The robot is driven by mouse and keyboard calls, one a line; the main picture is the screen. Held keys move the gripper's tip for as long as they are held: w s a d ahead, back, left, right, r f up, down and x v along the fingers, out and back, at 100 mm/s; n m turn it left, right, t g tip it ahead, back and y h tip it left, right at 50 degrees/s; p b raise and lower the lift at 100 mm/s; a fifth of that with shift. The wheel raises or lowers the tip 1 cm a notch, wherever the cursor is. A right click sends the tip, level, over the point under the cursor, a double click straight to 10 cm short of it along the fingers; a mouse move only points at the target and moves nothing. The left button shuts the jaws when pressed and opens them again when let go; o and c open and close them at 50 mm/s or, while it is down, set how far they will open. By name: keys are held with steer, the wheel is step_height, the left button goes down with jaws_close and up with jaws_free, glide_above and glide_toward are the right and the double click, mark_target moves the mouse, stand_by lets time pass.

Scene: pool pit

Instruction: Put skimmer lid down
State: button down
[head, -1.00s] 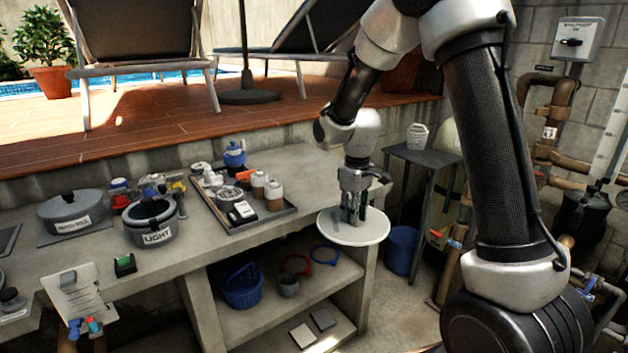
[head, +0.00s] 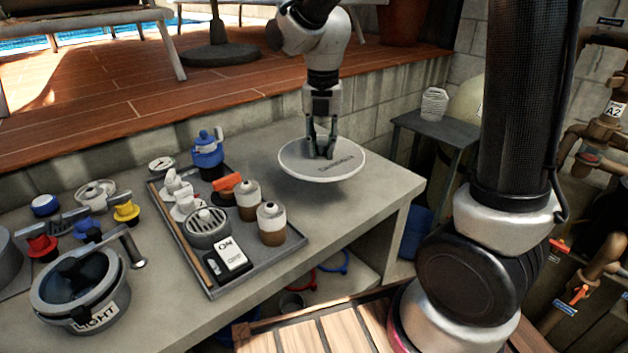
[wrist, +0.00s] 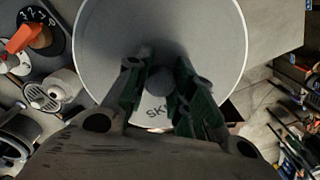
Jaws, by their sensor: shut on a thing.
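The skimmer lid (head: 300,158) is a round, pale grey disc with dark lettering near its edge. My gripper (head: 322,150) points down over its middle and is shut on the lid's small central knob. In the head view the lid hangs level over the right back part of the concrete counter (head: 385,190), and whether it touches the top is hard to tell. In the wrist view the lid (wrist: 205,35) fills the upper middle, and the gripper fingers (wrist: 160,85) close around its round knob.
A tray (head: 285,250) with several bottles, fittings and a switch box lies left of the lid. A pot labelled LIGHT (head: 85,290) stands further left. A small dark table (head: 440,135) stands at the right. The counter's right end is clear.

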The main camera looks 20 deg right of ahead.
step_height(320, 180, down, 10)
steer(key=shift+r, duration=0.15)
stand_by(0.4)
steer(key=c, duration=1.2)
jaws_free()
steer(key=shift+c, duration=0.2)
